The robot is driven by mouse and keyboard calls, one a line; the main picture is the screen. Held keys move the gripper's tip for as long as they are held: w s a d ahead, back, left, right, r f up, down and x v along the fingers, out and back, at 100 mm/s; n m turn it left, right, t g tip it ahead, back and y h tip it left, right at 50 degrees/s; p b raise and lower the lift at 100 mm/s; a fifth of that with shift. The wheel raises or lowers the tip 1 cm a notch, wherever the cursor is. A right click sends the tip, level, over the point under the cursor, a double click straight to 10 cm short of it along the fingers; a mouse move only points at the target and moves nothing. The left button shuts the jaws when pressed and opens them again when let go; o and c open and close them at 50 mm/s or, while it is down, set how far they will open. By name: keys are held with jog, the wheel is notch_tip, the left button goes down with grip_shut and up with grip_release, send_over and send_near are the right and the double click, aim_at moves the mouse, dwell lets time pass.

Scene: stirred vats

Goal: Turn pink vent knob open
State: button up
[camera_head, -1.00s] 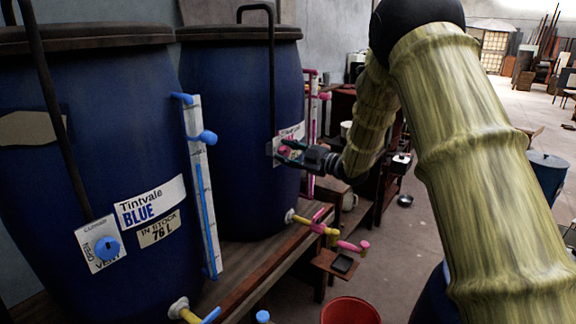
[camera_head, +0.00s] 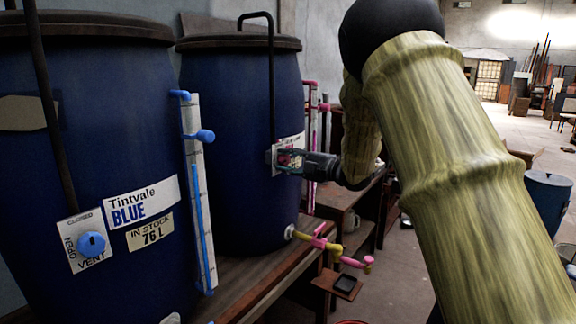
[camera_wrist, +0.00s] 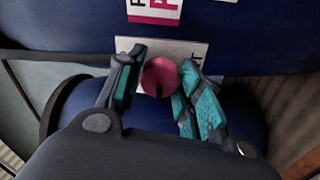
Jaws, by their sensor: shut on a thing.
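The pink vent knob (camera_wrist: 160,76) sits on a pale vent plate (camera_wrist: 178,47) on the side of the far blue vat (camera_head: 238,110). My gripper (camera_wrist: 157,86) has its teal-padded fingers on either side of the knob and is shut on it. In the head view my gripper (camera_head: 290,160) reaches the plate from the right, and its fingers mostly hide the knob. Most lettering on the plate is covered by the fingers. A label with pink print (camera_wrist: 153,10) shows beside the plate in the wrist view.
The near blue vat (camera_head: 60,200) has a blue vent knob (camera_head: 91,244) and a blue sight gauge (camera_head: 200,190). A pink gauge (camera_head: 312,140) and a yellow-and-pink tap (camera_head: 330,246) stick out near my forearm. A wooden bench (camera_head: 262,278) carries the vats.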

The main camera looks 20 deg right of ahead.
jog(key=shift+f, duration=0.1)
jog(key=o, duration=1)
jog(key=shift+o, duration=0.2)
jog(key=shift+s, duration=0.1)
jog(key=v, duration=1.2)
